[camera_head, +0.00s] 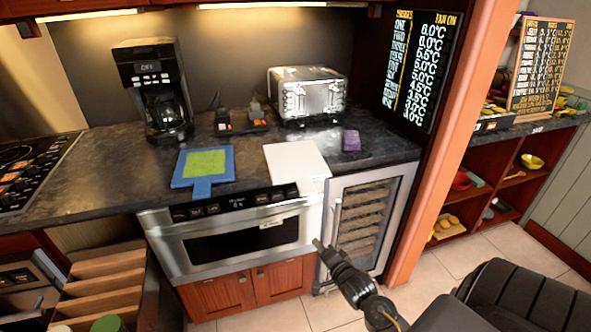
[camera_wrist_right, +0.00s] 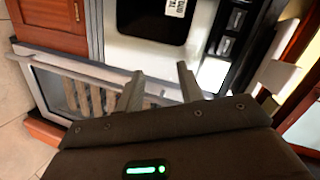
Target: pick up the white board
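The white board (camera_head: 295,160) lies flat on the dark counter, its front end reaching the counter's front edge above the microwave drawer. In the right wrist view, a white piece (camera_wrist_right: 281,76) at the right edge may be part of this board; I cannot be sure. My right gripper (camera_head: 324,246) is below and in front of the board, near the drawer's right side, apart from the board. In the right wrist view its two fingers (camera_wrist_right: 161,84) are spread with nothing between them. My left gripper is not in view.
A blue board with a green top (camera_head: 205,163) lies left of the white board. A purple block (camera_head: 351,140) lies to its right. A toaster (camera_head: 308,95) and coffee maker (camera_head: 152,90) stand behind. The microwave drawer (camera_head: 236,236) and wine cooler (camera_head: 365,215) are below the counter.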

